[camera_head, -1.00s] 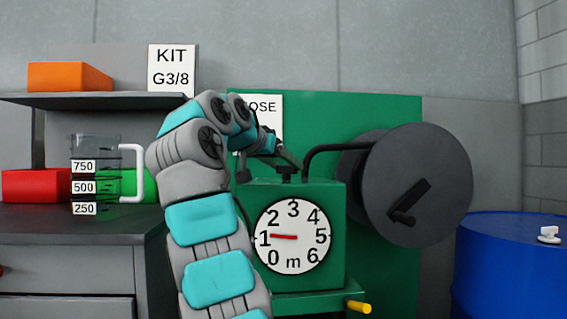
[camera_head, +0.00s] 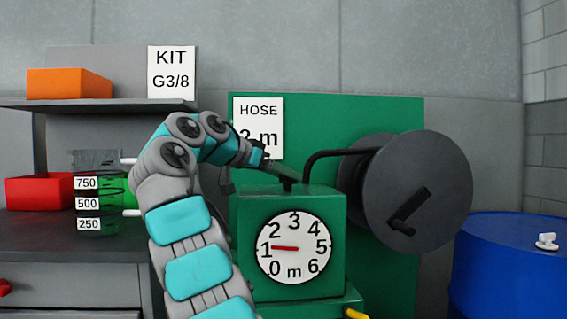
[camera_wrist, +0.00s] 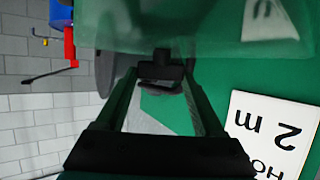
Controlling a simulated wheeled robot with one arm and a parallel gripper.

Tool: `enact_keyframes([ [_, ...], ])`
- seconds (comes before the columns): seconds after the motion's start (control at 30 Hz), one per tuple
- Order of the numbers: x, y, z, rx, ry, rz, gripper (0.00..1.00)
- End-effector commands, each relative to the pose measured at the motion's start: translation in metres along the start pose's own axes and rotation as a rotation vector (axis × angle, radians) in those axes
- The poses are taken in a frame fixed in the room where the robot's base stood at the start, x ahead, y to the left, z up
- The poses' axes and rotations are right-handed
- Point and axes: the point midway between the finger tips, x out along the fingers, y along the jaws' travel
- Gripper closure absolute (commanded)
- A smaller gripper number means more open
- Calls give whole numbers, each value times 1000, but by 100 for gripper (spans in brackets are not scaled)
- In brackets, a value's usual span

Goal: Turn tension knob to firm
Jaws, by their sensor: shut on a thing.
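The tension knob is a small black knob (camera_head: 288,185) on top of the green box (camera_head: 240,215). My gripper (camera_head: 284,174) reaches it from the left, above the box top. In the wrist view, the black knob (camera_wrist: 161,72) lies between the two finger ends and my gripper (camera_wrist: 161,78) is shut on it. The knob's markings do not show, so I cannot tell its setting. The white dial (camera_head: 294,247) on the box front has its red needle near 1.
A black reel (camera_head: 440,180) stands right of the box, joined by a black bent pipe (camera_head: 325,153). Behind is a green panel (camera_head: 390,112) with a "HOSE 2 m" sign (camera_head: 259,120). A blue drum (camera_head: 510,275) is at right; a dark bench (camera_head: 60,240) is at left.

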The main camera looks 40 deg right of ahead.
Motion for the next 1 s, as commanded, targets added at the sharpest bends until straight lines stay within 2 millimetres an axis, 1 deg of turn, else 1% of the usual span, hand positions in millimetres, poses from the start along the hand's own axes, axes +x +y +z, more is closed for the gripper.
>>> enact_keyframes([
  [0.03, -2, -1, -3, 2, -2, 19, 86],
  [0.3, 0, -2, -1, 33, -2, 80, 86],
  [0.8, 0, -1, -1, 40, 1, 91, 86],
  [0.83, 0, -1, -1, 40, 2, 91, 27],
  [1.0, 0, -1, -1, 40, 1, 91, 8],
])
